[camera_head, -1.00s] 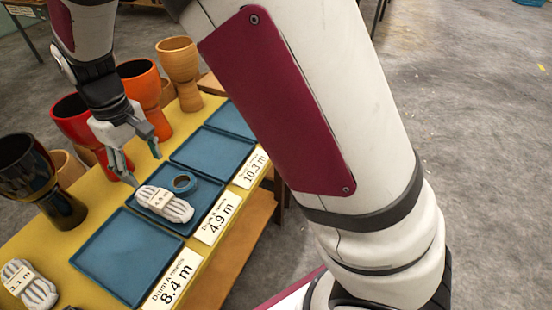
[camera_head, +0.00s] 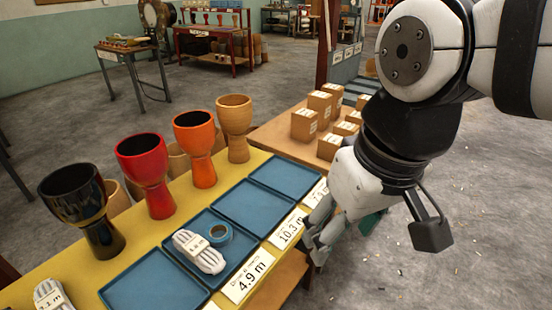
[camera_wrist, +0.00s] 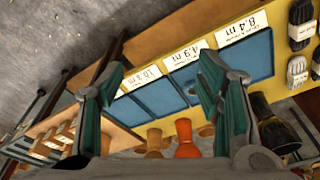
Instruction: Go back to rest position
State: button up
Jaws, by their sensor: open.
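My gripper (camera_head: 328,232) hangs at the right of the table's front edge in the head view, clear of the trays. In the wrist view my gripper (camera_wrist: 160,95) has its two fingers spread wide with nothing between them. Another labelled white bundle (camera_head: 49,295) lies at the lower left of the yellow table (camera_head: 85,284).
Black (camera_head: 79,201), red (camera_head: 146,165), orange (camera_head: 196,140) and tan (camera_head: 236,120) goblet drums line the table's back. Length cards such as the 4.9 m card (camera_head: 248,276) line its front. Cardboard boxes (camera_head: 305,125) stand on a table behind my arm. Open floor lies right.

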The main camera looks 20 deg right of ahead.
jog(key=shift+s+d+f, duration=0.2)
jog(key=shift+s, duration=0.4)
jog(key=shift+s+d+f, duration=0.15)
jog(key=shift+s, duration=0.45)
notch_tip(320, 180, up, 9)
jog(key=t+p, duration=0.2)
jog(key=p, duration=0.5)
jog(key=shift+d, duration=0.1)
